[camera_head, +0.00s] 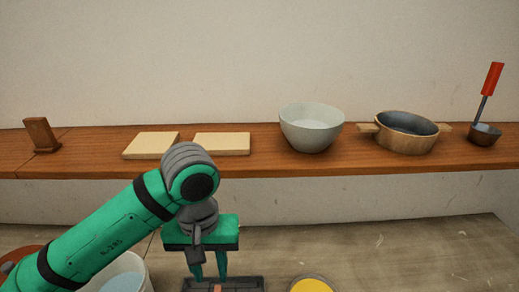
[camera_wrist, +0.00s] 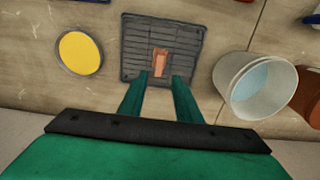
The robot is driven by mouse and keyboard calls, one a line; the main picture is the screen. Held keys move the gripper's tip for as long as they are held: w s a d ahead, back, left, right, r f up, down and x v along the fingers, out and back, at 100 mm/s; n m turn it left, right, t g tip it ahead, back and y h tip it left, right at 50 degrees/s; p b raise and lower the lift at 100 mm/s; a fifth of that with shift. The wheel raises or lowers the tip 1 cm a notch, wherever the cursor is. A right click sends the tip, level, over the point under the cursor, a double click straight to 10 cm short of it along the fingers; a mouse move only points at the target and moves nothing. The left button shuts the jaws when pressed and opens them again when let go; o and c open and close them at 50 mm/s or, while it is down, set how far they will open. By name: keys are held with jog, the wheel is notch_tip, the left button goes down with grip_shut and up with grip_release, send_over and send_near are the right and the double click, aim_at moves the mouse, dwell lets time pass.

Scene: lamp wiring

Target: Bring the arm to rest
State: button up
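My gripper (camera_head: 209,277) points down over a dark ribbed plate (camera_head: 250,284) at the bottom of the head view. In the wrist view, the two green fingers of my gripper (camera_wrist: 162,76) stand apart. A small orange-brown piece (camera_wrist: 161,62) lies on the dark plate (camera_wrist: 134,35) just beyond the fingertips, in line with the gap between them. I see no grip on it; the exact height of the tips above the plate is hard to tell.
A yellow disc in a dark rim (camera_wrist: 80,53) lies left of the plate in the wrist view. A white bucket (camera_wrist: 224,72) and a brown pot (camera_wrist: 308,97) stand right. A wooden shelf (camera_head: 265,167) behind holds boards, a bowl (camera_head: 311,128), a pot (camera_head: 405,140) and a ladle.

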aim_at(215, 290)
notch_tip(215, 290, down, 12)
jog(key=shift+r, duration=0.1)
jog(key=shift+w+r, duration=0.1)
jog(key=shift+r, duration=0.2)
jog(key=r, duration=0.3)
jog(key=shift+s+d+r, duration=0.1)
jog(key=shift+s+r, duration=0.1)
jog(key=shift+s, duration=0.05)
jog(key=s+d+r, duration=0.3)
jog(key=s+r, duration=0.6)
jog(key=s, duration=0.4)
jog(key=w+d+f+m, duration=0.2)
jog(key=w+d+f, duration=0.1)
jog(key=w+d, duration=0.5)
jog(key=w+d+f+m, duration=0.2)
jog(key=w+d+f, duration=0.2)
jog(key=w+d, duration=0.3)
jog(key=shift+w+d+f+m, duration=0.25)
jog(key=shift+w+d+m, duration=0.15)
jog(key=shift+d, duration=0.7)
